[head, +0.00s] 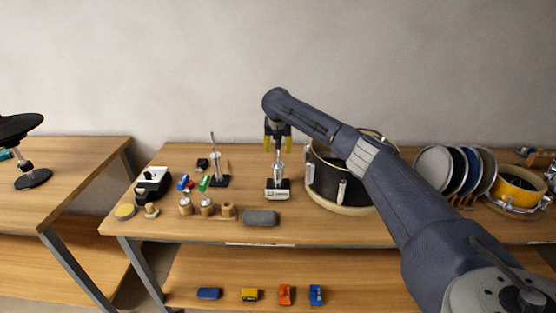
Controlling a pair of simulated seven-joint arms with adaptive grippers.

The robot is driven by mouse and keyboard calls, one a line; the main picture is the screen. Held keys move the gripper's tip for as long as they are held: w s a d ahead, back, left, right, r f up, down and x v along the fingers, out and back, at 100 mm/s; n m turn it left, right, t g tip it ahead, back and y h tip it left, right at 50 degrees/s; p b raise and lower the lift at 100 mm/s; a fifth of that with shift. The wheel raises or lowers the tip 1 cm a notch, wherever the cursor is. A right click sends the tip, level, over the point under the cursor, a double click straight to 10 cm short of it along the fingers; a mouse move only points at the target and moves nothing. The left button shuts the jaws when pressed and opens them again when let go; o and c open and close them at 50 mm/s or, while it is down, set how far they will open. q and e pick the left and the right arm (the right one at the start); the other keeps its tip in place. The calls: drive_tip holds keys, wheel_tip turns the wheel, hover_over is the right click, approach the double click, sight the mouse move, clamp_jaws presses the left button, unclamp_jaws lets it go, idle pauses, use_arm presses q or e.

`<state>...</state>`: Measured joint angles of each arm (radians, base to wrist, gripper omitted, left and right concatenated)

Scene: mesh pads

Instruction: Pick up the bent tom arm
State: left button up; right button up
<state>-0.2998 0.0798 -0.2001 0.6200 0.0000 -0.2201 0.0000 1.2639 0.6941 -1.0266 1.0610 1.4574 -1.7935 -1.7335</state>
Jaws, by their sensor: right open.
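A metal rod piece (279,168), which looks like the tom arm, stands upright in a black and white labelled base (278,193) at the middle of the table. Its bend is too small to make out. A second, thinner metal rod (213,152) stands on a black base to the left. My right gripper (278,143) points down with its yellow-tipped fingers apart, just above the first rod. The rod's top shows between or just behind the fingertips; I cannot tell which. It is not gripped. My left gripper is out of view.
A drum shell (325,182) stands close to the right, partly behind my right arm. Racked discs (434,168) and a yellow drum (515,186) are farther right. A grey block (260,218) lies in front of the base. Small wooden-based parts (206,207) and a black pedal-like item (151,184) are left.

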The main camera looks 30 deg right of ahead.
drive_tip(key=shift+w+d+f, duration=0.15)
drive_tip(key=shift+f, duration=0.25)
clamp_jaws()
idle(0.4)
